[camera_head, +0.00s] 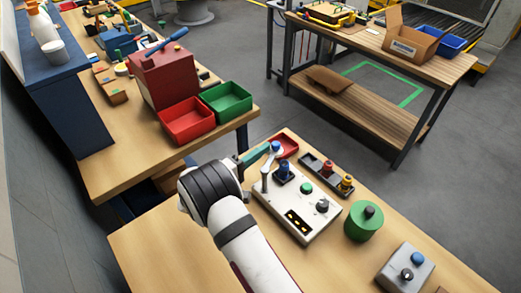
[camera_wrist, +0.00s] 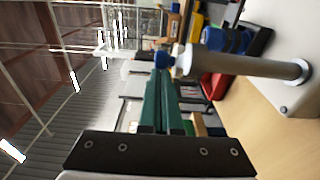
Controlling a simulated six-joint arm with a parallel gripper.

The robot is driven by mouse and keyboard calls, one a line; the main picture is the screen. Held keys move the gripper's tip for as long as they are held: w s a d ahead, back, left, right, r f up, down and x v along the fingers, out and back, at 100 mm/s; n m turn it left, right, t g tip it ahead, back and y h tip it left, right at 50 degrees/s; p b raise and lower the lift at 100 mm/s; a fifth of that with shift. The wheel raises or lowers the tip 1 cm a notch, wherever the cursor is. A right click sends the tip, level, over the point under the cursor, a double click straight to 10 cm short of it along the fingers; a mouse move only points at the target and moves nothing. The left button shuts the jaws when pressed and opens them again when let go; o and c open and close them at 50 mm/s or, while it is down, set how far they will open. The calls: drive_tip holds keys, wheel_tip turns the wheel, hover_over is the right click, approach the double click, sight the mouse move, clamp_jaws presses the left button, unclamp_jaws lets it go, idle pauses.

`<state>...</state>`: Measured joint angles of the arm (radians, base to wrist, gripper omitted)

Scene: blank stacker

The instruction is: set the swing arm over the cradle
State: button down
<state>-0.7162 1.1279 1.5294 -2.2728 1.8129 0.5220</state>
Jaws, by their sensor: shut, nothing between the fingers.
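The swing arm (camera_head: 268,165) is a pale bar on a post at the left of a white panel (camera_head: 313,225). It points towards the panel's far side, with a blue knob (camera_head: 276,145) at its free end. What looks like the cradle (camera_head: 283,175), a dark seat with a blue piece in it, sits right of the bar, which is not over it. My gripper (camera_head: 265,151) has teal fingers, shut and empty, with the tips beside the knob. In the wrist view the tips (camera_wrist: 163,72) lie close to the knob (camera_wrist: 162,58); I cannot tell whether they touch.
The panel also carries a green button (camera_head: 306,188) and a black dial (camera_head: 322,205). A red tray (camera_head: 292,152) lies just beyond it. A grey rack (camera_head: 312,164) with several coloured pieces stands to the right, near a green cylinder (camera_head: 363,225) and a grey button box (camera_head: 405,272).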

drive_tip(key=shift+w+d+m+g+h, duration=0.1)
drive_tip(key=shift+d+m+g+h, duration=0.75)
drive_tip(key=shift+m+g+h, duration=0.2)
drive_tip(key=shift+d, duration=0.2)
